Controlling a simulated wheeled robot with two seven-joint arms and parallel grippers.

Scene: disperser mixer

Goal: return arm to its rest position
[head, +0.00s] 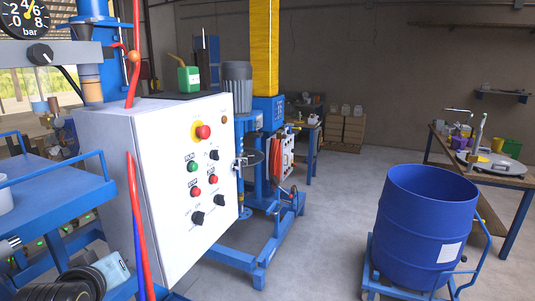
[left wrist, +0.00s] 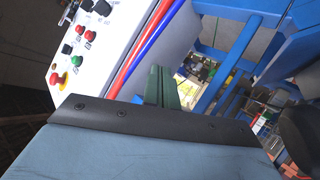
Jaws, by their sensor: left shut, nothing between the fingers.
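My left gripper (left wrist: 161,86) shows in the left wrist view as two dark green fingers held together beyond a dark bar. It is shut and empty. The white control cabinet (head: 148,180) stands left of centre in the head view, with an emergency stop (head: 203,132), green and red buttons and black knobs on its face. Its panel also shows tilted at the upper left of the wrist view (left wrist: 98,42). Red and blue hoses (left wrist: 146,47) run between the panel and the blue frame there. A grey and black part of my arm is low left in the head view. My right gripper is not in view.
A blue cart (head: 60,205) is at the left, close to the cabinet. A blue drum (head: 425,230) on a wheeled frame stands at the right. Behind it is a workbench (head: 500,178). The floor between the mixer base (head: 255,255) and the drum is clear.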

